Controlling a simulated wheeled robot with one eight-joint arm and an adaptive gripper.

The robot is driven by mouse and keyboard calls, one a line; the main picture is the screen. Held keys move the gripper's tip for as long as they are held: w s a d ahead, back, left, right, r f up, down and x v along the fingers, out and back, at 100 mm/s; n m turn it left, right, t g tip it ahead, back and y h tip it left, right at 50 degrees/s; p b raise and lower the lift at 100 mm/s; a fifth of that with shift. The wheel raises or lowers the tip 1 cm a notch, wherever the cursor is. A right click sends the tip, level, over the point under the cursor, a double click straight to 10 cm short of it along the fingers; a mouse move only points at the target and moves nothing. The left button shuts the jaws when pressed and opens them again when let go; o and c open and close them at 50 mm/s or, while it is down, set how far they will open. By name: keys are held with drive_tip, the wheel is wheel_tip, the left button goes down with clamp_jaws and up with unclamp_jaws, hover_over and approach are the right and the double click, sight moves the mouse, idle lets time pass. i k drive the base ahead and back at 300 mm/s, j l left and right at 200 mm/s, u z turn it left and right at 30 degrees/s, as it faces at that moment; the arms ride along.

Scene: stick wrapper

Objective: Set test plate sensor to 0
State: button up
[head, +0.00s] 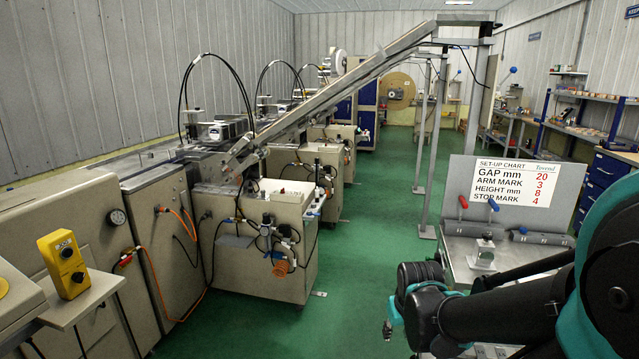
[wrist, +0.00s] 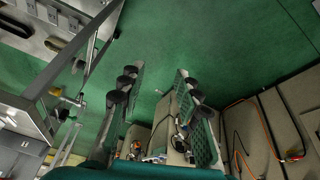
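No part is clearly labelled as the test plate sensor, so I cannot tell which one it is. A metal bench (head: 520,252) stands at the right in the head view, with a red-knobbed lever (head: 463,202), a blue-knobbed lever (head: 493,205) and a small clamp-like fitting (head: 485,250) on it. A yellow box (head: 63,264) with two black knobs stands at the far left; its marking is too small to read surely. My gripper (wrist: 157,85) is open and empty in the wrist view, its two fingers apart over green floor, touching nothing.
A set-up chart (head: 517,183) on the bench reads gap 20, arm mark 3, height 8, stop mark 4. Beige machines (head: 260,240) with hoses line the left. A sloping conveyor (head: 350,80) crosses overhead. Green floor (head: 370,230) is clear between machines and bench.

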sight(437, 258)
drive_tip(key=z, duration=0.65)
